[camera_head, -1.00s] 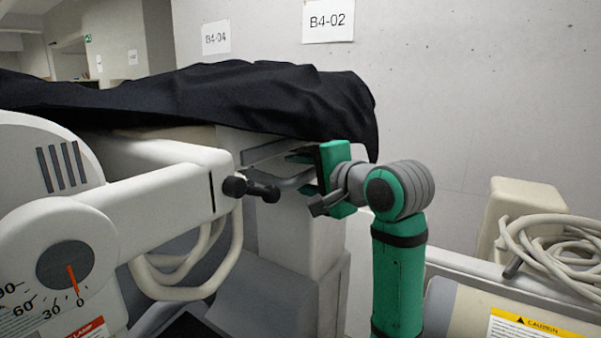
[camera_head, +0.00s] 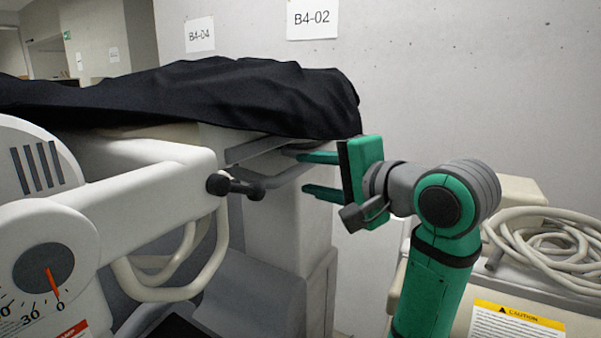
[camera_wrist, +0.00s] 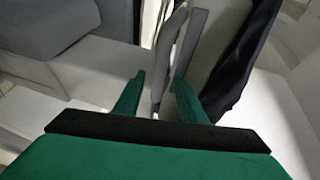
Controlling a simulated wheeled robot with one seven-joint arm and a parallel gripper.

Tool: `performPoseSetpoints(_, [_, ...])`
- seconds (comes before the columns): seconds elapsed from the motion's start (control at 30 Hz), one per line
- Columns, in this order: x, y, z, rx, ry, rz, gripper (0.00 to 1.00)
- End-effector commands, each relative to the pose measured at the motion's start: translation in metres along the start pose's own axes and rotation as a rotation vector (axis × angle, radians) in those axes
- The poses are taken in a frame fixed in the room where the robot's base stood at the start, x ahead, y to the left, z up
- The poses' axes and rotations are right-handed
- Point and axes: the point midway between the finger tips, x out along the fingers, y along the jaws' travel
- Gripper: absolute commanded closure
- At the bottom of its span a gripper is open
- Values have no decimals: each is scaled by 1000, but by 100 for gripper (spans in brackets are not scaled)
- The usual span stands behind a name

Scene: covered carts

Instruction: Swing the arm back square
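The white swing arm (camera_head: 150,205) reaches from the left in the head view and ends in a dark crossbar handle (camera_head: 236,187). The angle dial (camera_head: 44,272) on its hub has a red pointer (camera_head: 53,282) at the 0 mark. My green gripper (camera_head: 321,175) is to the right of the handle, apart from it. In the wrist view my gripper (camera_wrist: 158,90) is open, with grey bars (camera_wrist: 172,55) beyond and between the fingertips. I see nothing held.
A black cover (camera_head: 210,95) drapes over the cart's top, its edge hanging just above my gripper. Looped pale hoses (camera_head: 195,265) hang below the swing arm. A second cart (camera_head: 540,280) with coiled hose (camera_head: 550,240) stands at right, close to my arm. A grey wall is behind.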

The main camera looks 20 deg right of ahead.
Motion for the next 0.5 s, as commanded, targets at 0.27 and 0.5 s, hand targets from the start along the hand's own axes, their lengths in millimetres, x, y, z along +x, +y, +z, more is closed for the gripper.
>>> performPoseSetpoints(0.27, [-6, 0, 0, 1, 0, 0, 63])
performPoseSetpoints(0.5, [-9, -5, 3, 3, -31, -14, 96])
